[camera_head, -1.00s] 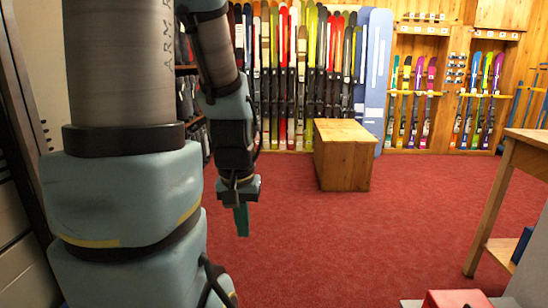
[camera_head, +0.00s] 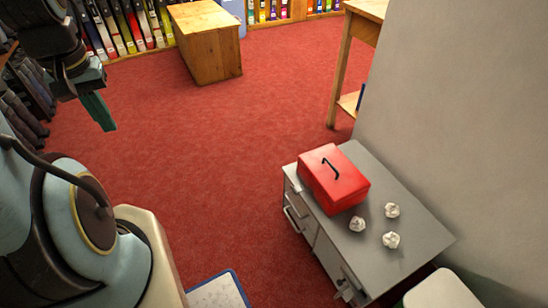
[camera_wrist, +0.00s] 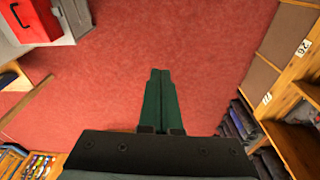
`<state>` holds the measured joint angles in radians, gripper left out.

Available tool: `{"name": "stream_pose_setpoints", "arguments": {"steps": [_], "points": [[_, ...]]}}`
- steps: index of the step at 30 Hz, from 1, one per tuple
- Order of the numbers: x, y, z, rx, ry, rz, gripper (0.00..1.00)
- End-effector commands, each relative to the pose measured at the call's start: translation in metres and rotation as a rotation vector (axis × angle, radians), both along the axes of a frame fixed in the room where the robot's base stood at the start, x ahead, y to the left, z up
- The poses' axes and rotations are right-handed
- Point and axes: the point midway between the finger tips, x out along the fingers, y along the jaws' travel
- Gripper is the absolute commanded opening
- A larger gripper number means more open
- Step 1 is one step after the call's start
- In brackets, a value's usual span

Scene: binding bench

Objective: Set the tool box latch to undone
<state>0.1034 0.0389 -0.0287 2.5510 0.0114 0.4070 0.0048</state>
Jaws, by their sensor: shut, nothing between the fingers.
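A red tool box (camera_head: 334,178) with a dark handle on its lid sits on a grey cabinet (camera_head: 411,236) at the right of the head view. Its lid looks closed. I cannot make out the latch or its state. The box also shows at the top left corner of the wrist view (camera_wrist: 38,22). My gripper (camera_head: 106,124) is at the upper left of the head view, well apart from the box, over the red carpet. In the wrist view its green fingers (camera_wrist: 159,72) are together with nothing between them.
Several crumpled white pieces (camera_head: 391,240) lie on the cabinet top by the box. A wall (camera_head: 455,110) rises behind the cabinet. A wooden chest (camera_head: 207,55) and a wooden table (camera_head: 341,65) stand farther back. Open red carpet (camera_head: 230,150) lies between my arm and the cabinet.

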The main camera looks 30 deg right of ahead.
Motion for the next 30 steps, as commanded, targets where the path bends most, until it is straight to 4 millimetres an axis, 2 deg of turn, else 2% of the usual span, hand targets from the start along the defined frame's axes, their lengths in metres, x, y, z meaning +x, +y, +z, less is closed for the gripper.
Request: {"name": "stream_pose_setpoints", "arguments": {"steps": [1,5,8,14,21,25,27,30], "points": [[0.004,-0.007,-0.022,0.006,-0.002,-0.044,0.00],[0.021,-0.038,-0.078,0.022,-0.021,-0.229,0.00],[0.033,-0.073,-0.125,0.018,-0.044,-0.405,0.00],[0.042,-0.157,-0.213,-0.043,-0.105,-0.745,0.00],[0.021,-0.271,-0.305,-0.205,-0.207,-1.114,0.00],[0.000,-0.329,-0.338,-0.317,-0.276,-1.275,0.00],[-0.011,-0.353,-0.349,-0.372,-0.310,-1.338,0.00],[-0.023,-0.378,-0.356,-0.433,-0.351,-1.399,0.00]]}}
